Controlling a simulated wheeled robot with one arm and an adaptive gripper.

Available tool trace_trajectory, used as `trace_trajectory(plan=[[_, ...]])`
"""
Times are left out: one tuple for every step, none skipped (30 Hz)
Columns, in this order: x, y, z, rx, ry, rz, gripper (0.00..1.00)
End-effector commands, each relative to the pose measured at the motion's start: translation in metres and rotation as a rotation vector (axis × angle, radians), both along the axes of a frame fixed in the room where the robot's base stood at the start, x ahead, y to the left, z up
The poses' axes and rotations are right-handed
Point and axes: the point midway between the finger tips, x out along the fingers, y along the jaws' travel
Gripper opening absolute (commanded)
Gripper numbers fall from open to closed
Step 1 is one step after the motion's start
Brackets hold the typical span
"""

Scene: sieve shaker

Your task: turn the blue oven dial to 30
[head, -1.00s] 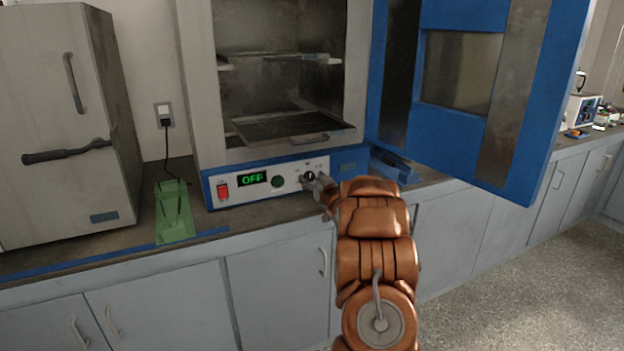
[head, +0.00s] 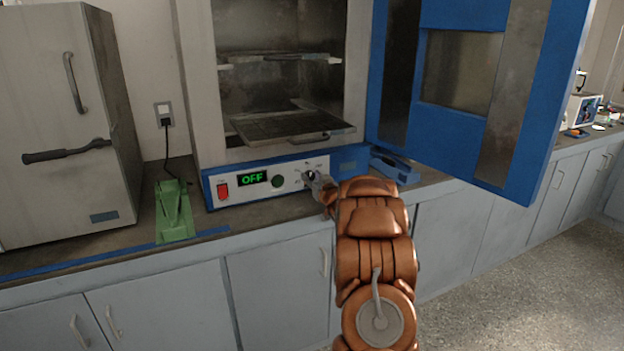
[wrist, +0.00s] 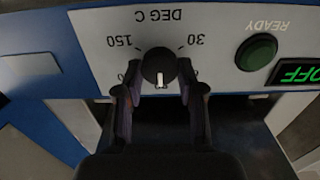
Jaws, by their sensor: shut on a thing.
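The dial (wrist: 160,67) is a round black knob with a white mark, on the white front panel (head: 240,191) of the blue-based oven. The wrist view is upside down. There the mark points straight down, with 30 to the dial's upper right and 150 to its upper left. Lower labels are partly hidden by the fingers. My gripper (wrist: 160,92) has one dark finger on each side of the dial and is shut on it. In the head view the dial (head: 310,176) is partly covered by my gripper (head: 317,182). The display (head: 252,178) reads OFF.
A green button (wrist: 256,52) sits beside the dial, and a red switch (head: 223,191) at the panel's left. The oven's blue door (head: 470,90) stands open on the right, above my arm. A green holder (head: 175,213) stands on the counter to the left.

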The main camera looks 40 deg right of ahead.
Motion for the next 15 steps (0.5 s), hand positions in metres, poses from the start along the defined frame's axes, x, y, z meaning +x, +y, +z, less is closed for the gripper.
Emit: trace_trajectory(plan=[[0.0000,0.0000,-0.0003,-0.003,0.001,0.000,0.04],[-0.0001,0.0000,-0.0005,-0.005,0.002,0.000,0.04],[-0.0001,0.0000,-0.0007,-0.010,0.004,0.000,0.04],[0.0000,0.0000,-0.0008,-0.015,0.005,0.000,0.04],[0.0000,0.0000,-0.0010,-0.022,0.008,0.000,0.04],[-0.0001,0.0001,-0.0013,-0.033,0.012,0.000,0.04],[0.0000,0.0001,-0.0015,-0.043,0.015,0.000,0.04],[0.0000,0.0001,-0.0017,-0.056,0.019,0.000,0.04],[0.0001,0.0002,-0.0019,-0.074,0.025,0.000,0.04],[0.0001,0.0003,-0.0022,-0.090,0.030,0.000,0.04],[0.0001,0.0004,-0.0022,-0.107,0.036,0.000,0.04],[0.0003,0.0004,-0.0024,-0.133,0.046,0.000,0.04],[0.0003,0.0005,-0.0025,-0.153,0.052,0.000,0.04],[0.0003,0.0006,-0.0028,-0.176,0.060,0.000,0.04],[0.0003,0.0008,-0.0030,-0.208,0.072,0.000,0.04]])
